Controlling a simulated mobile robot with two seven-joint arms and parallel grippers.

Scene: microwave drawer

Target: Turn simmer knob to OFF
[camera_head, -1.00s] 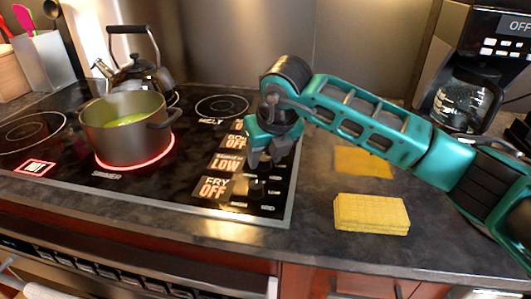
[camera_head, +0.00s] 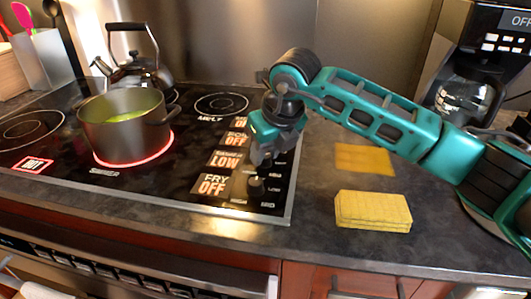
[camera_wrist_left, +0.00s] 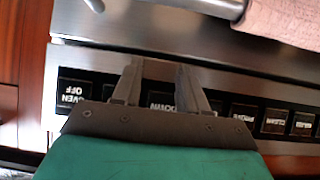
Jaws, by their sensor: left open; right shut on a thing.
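The stove's control strip has lit displays on its right side. The simmer display (camera_head: 225,160) reads LOW. The fry display (camera_head: 211,186) below it reads OFF, with its dark knob (camera_head: 256,186) in view. My right gripper (camera_head: 262,158) points down at the knob spot beside the simmer display and is shut on the simmer knob, which its fingers mostly hide. My left gripper (camera_wrist_left: 160,85) is open and empty in the left wrist view, in front of the oven's button panel (camera_wrist_left: 242,112). It does not show in the head view.
A pot (camera_head: 124,125) with greenish contents stands on a glowing red burner ring. A kettle (camera_head: 138,72) stands behind it. A yellow sponge (camera_head: 372,211) and a flat yellow cloth (camera_head: 364,158) lie on the counter to the right. A coffee maker (camera_head: 480,75) stands at back right.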

